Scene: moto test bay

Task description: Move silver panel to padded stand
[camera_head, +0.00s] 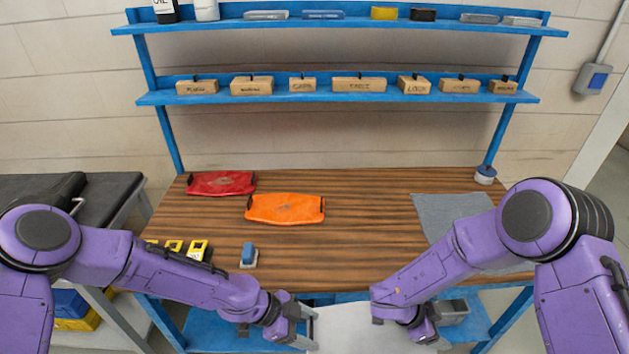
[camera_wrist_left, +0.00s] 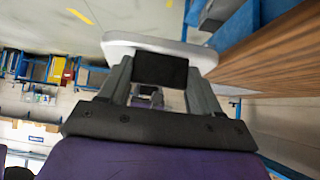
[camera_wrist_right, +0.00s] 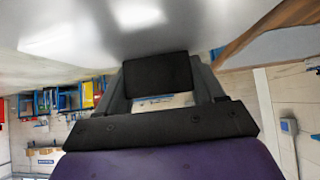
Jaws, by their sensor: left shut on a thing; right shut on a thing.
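The silver panel (camera_head: 345,332) is held level between my two grippers in front of the workbench, its near part cut off by the picture's bottom edge. My left gripper (camera_head: 302,330) is shut on its left end; in the left wrist view the pale panel (camera_wrist_left: 145,41) meets the finger pads. My right gripper (camera_head: 432,338) is shut on its right end, and the panel's broad shiny face fills the top of the right wrist view (camera_wrist_right: 95,28). A black-topped padded stand (camera_head: 112,197) is at the far left, partly hidden by my left arm.
The wooden workbench (camera_head: 360,240) holds a red panel (camera_head: 221,183), an orange panel (camera_head: 285,208), a grey mat (camera_head: 437,213), a blue-topped block (camera_head: 248,254) and several yellow items (camera_head: 197,248). Blue shelves (camera_head: 340,97) rise behind. A dark object (camera_head: 58,192) lies on the stand.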

